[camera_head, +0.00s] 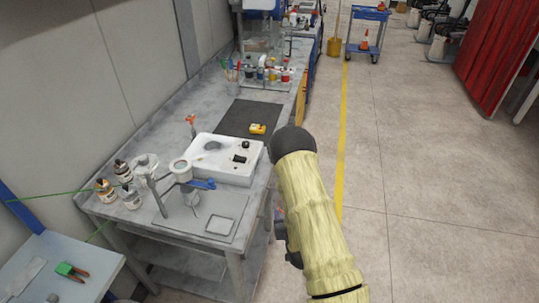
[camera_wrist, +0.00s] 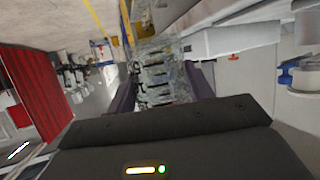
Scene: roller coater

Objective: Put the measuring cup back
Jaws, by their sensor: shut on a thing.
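The measuring cup (camera_wrist: 160,72) is a clear vessel in the middle of the wrist view, with dark bands showing in or through it. My gripper (camera_wrist: 166,88) is shut on it, with a dark finger on each side. In the head view my yellow-sleeved arm reaches past the bench's right edge. It hides most of the gripper, and I cannot make out the cup there.
The grey bench (camera_head: 150,110) holds a white device (camera_head: 225,160), a dark mat (camera_head: 245,118) with a yellow item (camera_head: 257,129), several small bottles (camera_head: 106,187) and a grey plate (camera_head: 203,213). Floor (camera_head: 420,170) to the right is clear. A blue cart (camera_head: 367,35) stands far back.

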